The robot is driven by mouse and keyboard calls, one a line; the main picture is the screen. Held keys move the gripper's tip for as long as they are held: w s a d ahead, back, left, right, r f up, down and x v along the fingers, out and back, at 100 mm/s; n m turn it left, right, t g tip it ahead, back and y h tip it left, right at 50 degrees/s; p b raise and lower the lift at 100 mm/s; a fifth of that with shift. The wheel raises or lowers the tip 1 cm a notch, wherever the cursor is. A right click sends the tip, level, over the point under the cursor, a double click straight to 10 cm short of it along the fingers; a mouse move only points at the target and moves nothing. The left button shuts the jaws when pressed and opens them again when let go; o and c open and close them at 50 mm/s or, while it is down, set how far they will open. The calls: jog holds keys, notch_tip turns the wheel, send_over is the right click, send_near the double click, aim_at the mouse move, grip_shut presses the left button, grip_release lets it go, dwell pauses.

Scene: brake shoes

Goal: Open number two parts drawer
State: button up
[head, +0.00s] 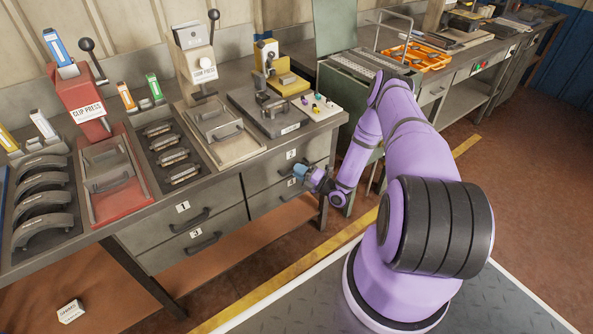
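The number two drawer (263,176) is in the bench front at the right, marked with a white "2" label (291,154). Its front looks flush with the bench, so it appears closed. My gripper (299,172) is at the right part of this drawer front, just below the label, where the handle would be. The gripper covers most of the handle, and I cannot tell whether it touches it. The fingers are too small to tell whether they are open or shut.
Drawer 1 (170,219) and drawer 3 (165,253) are at the left, and drawer 4 (262,202) is below drawer 2; all look closed. Floor before the drawers is clear.

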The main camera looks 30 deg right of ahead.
jog(key=shift+w+a+r, duration=0.1)
jog(key=shift+w+a, duration=0.15)
jog(key=shift+w, duration=0.3)
grip_shut()
jog(key=shift+s, duration=0.1)
